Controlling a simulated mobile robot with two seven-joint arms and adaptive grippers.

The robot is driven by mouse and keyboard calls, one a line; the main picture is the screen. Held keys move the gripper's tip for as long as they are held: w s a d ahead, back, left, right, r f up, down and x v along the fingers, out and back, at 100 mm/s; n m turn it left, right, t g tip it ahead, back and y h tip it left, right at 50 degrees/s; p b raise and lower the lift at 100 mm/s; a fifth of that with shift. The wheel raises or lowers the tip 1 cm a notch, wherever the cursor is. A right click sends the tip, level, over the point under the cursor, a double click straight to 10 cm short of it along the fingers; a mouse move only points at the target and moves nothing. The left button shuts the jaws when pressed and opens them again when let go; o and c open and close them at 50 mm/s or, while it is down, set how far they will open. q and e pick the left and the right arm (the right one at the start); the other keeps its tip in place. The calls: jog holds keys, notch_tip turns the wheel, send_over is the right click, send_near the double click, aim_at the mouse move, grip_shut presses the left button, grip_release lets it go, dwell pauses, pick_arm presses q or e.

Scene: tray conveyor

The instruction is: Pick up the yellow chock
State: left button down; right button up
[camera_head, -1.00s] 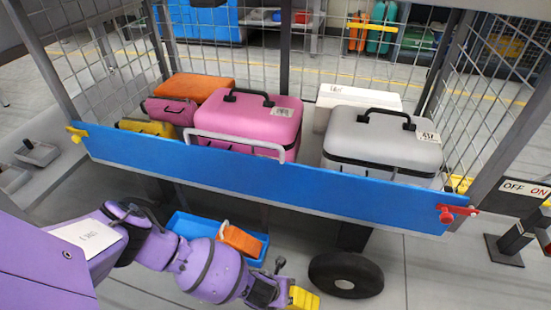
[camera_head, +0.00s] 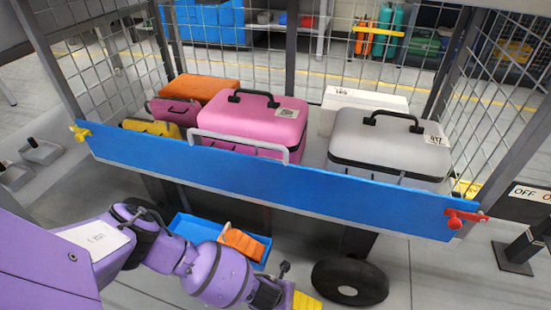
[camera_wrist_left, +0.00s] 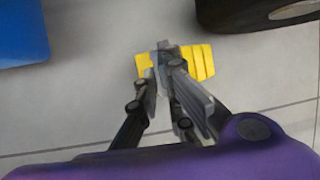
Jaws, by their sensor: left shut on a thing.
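The yellow chock (camera_head: 306,300) is at the bottom of the head view, at the end of my left arm and near the cart's black wheel. In the left wrist view the ribbed yellow chock (camera_wrist_left: 199,62) shows on both sides of the fingers. My left gripper (camera_wrist_left: 163,62) is shut on it, with the fingertips over its middle. The grey floor lies behind it; I cannot tell whether the chock touches the floor. In the head view the left gripper (camera_head: 282,296) is partly cut off by the bottom edge. My right gripper is not in view.
The wire-sided cart has a blue front board (camera_head: 270,183) above my arm and carries several cases, including a pink case (camera_head: 250,118) and a grey case (camera_head: 390,145). A black wheel (camera_head: 350,283) stands right of the chock. A blue bin (camera_head: 195,228) with an orange item (camera_head: 243,243) is under the cart.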

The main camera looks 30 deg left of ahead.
pick_arm(q)
jog(key=shift+w+r, duration=0.25)
jog(key=shift+r, duration=0.05)
